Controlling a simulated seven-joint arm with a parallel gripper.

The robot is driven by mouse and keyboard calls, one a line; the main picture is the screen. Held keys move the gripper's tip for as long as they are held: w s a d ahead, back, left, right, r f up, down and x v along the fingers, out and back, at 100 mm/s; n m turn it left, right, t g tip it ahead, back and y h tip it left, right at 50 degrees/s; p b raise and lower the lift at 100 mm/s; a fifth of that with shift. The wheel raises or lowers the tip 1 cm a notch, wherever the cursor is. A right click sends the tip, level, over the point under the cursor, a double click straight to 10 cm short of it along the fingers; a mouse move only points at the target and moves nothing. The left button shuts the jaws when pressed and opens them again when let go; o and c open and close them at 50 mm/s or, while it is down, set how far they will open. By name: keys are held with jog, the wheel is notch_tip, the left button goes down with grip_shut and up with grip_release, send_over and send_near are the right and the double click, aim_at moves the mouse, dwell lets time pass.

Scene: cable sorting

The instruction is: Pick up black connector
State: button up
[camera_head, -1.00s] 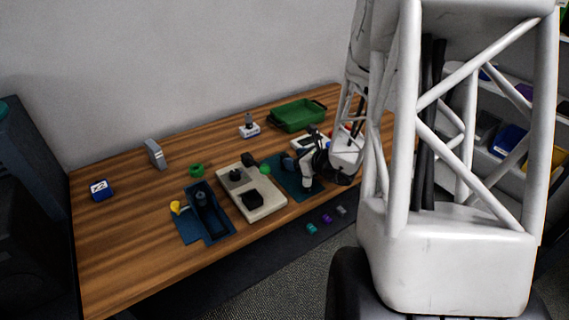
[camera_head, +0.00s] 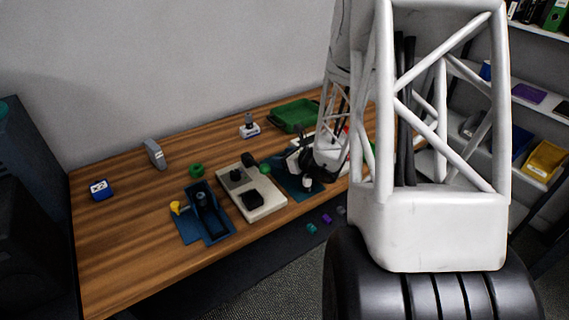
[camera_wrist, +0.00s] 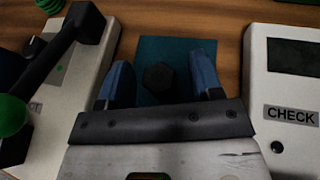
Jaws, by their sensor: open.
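The black connector (camera_wrist: 159,77) shows in the wrist view as a dark hexagonal shape on the teal mat (camera_wrist: 180,48). My gripper (camera_wrist: 162,78) is open above the mat, with one blue-grey finger on each side of the connector. I cannot tell whether either finger touches it, and its height is hard to judge from above. In the head view the mat (camera_head: 283,175) lies right of the beige fixture, and my wrist hangs over it and hides part of it.
The beige fixture (camera_head: 263,209) with a black lever and green knob stands close left of my gripper. A white box marked CHECK (camera_wrist: 297,85) stands close right. A blue holder (camera_head: 215,229), green ring (camera_head: 197,170) and green tray (camera_head: 295,126) are farther off.

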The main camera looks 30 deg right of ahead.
jog(key=shift+c, duration=0.2)
jog(key=c, duration=1)
jog(key=shift+r, duration=0.1)
jog(key=shift+r, duration=4.9)
